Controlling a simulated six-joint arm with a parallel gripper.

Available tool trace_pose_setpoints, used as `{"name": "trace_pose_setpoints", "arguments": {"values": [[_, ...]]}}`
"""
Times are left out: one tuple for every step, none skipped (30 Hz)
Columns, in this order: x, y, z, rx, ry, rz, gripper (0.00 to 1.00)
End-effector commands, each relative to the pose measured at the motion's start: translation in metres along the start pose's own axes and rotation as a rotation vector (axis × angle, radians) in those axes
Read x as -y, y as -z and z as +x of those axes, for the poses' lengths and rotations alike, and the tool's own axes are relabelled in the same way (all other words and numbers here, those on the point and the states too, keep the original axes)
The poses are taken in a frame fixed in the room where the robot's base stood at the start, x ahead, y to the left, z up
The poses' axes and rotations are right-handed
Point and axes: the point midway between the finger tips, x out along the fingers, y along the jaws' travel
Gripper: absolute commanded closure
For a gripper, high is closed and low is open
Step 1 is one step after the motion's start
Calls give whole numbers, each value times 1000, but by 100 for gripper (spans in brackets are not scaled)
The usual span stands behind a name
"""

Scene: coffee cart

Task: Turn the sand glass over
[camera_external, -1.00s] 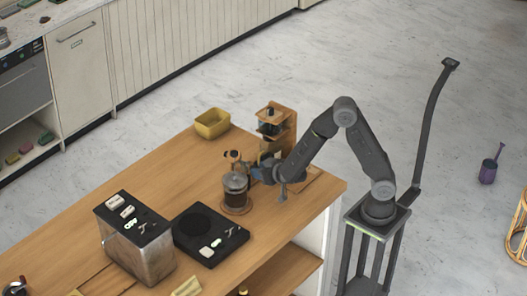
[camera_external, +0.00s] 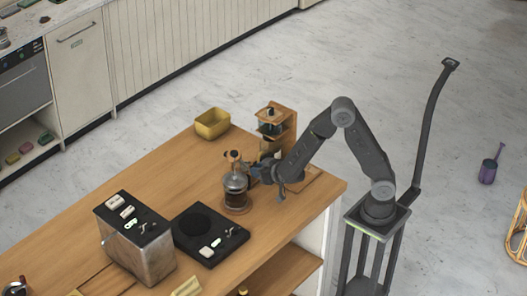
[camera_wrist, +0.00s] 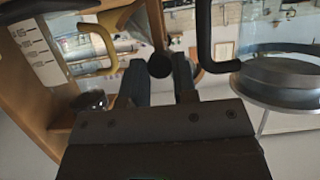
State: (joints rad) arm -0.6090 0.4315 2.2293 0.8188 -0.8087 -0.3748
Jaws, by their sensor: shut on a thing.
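A small wooden-ended thing (camera_external: 234,157), which looks like the sand glass, shows just beyond the glass coffee press in the external view. It is small and partly covered there, so its tilt is hard to tell. My gripper (camera_external: 262,171) is beside it, to its right, above the cart top.
The coffee press (camera_external: 236,191) stands close to my gripper; its metal rim (camera_wrist: 285,75) is at the right in the wrist view. A wooden stand (camera_external: 277,125) is close behind. A yellow bin (camera_external: 212,124), black scale (camera_external: 211,233) and metal machine (camera_external: 138,245) are farther off.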

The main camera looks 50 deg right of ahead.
Motion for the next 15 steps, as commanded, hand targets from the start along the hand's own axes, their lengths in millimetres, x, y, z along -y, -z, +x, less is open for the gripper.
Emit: {"name": "trace_pose_setpoints", "arguments": {"values": [[-1, 0, 0, -1, 4, 12, 97], [-1, 0, 0, -1, 8, 23, 97], [-1, 0, 0, -1, 15, 39, 97], [-1, 0, 0, -1, 21, 53, 97], [-2, 0, 0, -1, 27, 69, 97], [-2, 0, 0, -1, 37, 91, 97], [-2, 0, 0, -1, 44, 111, 97], [-2, 0, 0, -1, 52, 130, 97], [-2, 0, 0, -1, 64, 157, 97], [-3, 0, 0, -2, 72, 178, 97], [-3, 0, 0, -2, 82, 199, 97], [-3, 0, 0, -2, 93, 228, 97], [-3, 0, 0, -2, 102, 249, 97], [-3, 0, 0, -2, 112, 269, 97], [-3, 0, 0, -2, 123, 298, 97]]}}
